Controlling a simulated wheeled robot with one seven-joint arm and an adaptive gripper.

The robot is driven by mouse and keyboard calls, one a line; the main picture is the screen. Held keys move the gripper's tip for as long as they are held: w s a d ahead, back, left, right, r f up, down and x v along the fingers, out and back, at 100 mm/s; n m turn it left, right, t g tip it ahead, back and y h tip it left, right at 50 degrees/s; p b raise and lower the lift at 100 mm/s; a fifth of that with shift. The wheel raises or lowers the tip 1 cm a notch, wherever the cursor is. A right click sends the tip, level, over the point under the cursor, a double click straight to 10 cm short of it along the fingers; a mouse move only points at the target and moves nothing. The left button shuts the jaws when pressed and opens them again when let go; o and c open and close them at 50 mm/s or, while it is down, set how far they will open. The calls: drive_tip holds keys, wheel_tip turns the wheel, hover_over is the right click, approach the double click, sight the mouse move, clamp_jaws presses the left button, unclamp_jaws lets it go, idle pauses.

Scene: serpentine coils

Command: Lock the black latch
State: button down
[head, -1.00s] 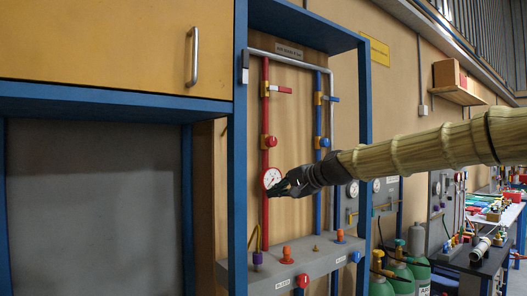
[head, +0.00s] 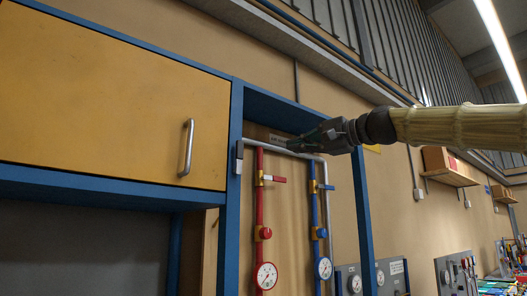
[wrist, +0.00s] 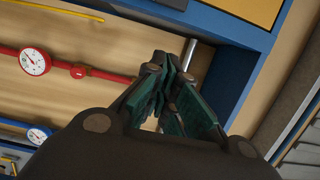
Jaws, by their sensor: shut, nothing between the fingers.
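A small black and grey piece (head: 239,157), which looks like the latch, sits on the blue post right of the yellow cabinet door (head: 100,95). The door looks closed. In the wrist view a grey piece (wrist: 171,4) on the blue frame may be the same latch; I cannot tell its position. My gripper (head: 294,145) is shut and empty, its tips pointing left, in front of the grey pipe at the top of the panel and to the right of the latch. In the wrist view the gripper (wrist: 171,70) covers part of the pipe.
The door has a metal handle (head: 188,147). A red pipe (head: 259,215) and a blue pipe (head: 327,210) with valves and gauges run down the panel below my gripper. The blue frame (head: 360,205) edges the panel. A wall shelf (head: 450,176) holds a box farther right.

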sight(238, 158)
drive_tip(key=w+a+p, duration=0.4)
drive_tip(key=a, duration=0.7)
idle(0.3)
drive_tip(key=shift+p, duration=0.3)
